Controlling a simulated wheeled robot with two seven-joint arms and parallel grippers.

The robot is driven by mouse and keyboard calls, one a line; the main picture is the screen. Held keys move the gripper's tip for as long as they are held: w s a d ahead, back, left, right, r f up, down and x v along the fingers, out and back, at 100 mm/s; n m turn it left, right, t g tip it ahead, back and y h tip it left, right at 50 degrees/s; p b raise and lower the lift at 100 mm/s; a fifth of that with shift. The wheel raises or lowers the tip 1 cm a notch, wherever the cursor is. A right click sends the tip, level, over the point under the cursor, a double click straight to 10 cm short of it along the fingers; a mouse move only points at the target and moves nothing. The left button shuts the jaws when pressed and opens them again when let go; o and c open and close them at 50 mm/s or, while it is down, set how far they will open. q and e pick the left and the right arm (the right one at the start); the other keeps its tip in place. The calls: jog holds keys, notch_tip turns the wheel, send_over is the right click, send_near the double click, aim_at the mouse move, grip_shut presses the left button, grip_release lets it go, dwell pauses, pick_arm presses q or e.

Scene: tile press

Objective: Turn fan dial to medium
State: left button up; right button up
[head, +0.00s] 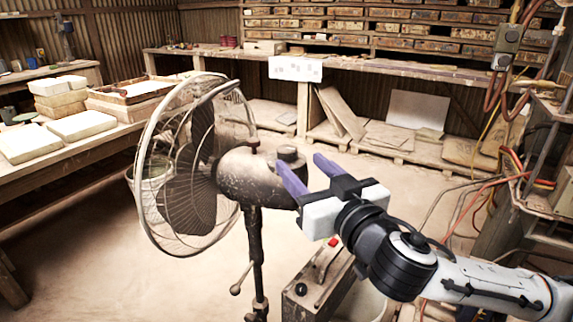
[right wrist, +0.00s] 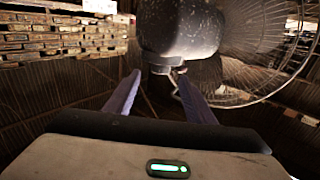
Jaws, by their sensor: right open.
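The fan's dark motor housing (head: 245,178) stands on a post in the middle of the head view, with its wire cage (head: 160,170) to the left. A dark round knob, apparently the fan dial (head: 288,153), sits on top of the housing's rear end. A smaller reddish knob (head: 254,144) is beside it. My right gripper (head: 299,160) is open and empty, its purple fingers close to the dial. In the right wrist view the dial (right wrist: 165,61) shows just beyond and between the fingertips (right wrist: 160,75), against the motor housing (right wrist: 182,28). Its setting cannot be read. My left gripper is not in view.
A control box (head: 312,285) with a red button and a lever stands below my right gripper. A bench (head: 70,155) with pale blocks is at the left. Cables and pipes hang at the right. The floor behind the fan is largely clear.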

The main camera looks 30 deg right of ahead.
aim_at(291, 154)
jog(key=w, duration=0.2)
jog(key=w+p, duration=0.1)
jog(key=w, duration=0.4)
jog(key=shift+d, duration=0.3)
jog(key=shift+w+p, duration=0.3)
jog(key=shift+w, duration=0.2)
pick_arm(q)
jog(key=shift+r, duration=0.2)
pick_arm(e)
jog(key=c, duration=1.1)
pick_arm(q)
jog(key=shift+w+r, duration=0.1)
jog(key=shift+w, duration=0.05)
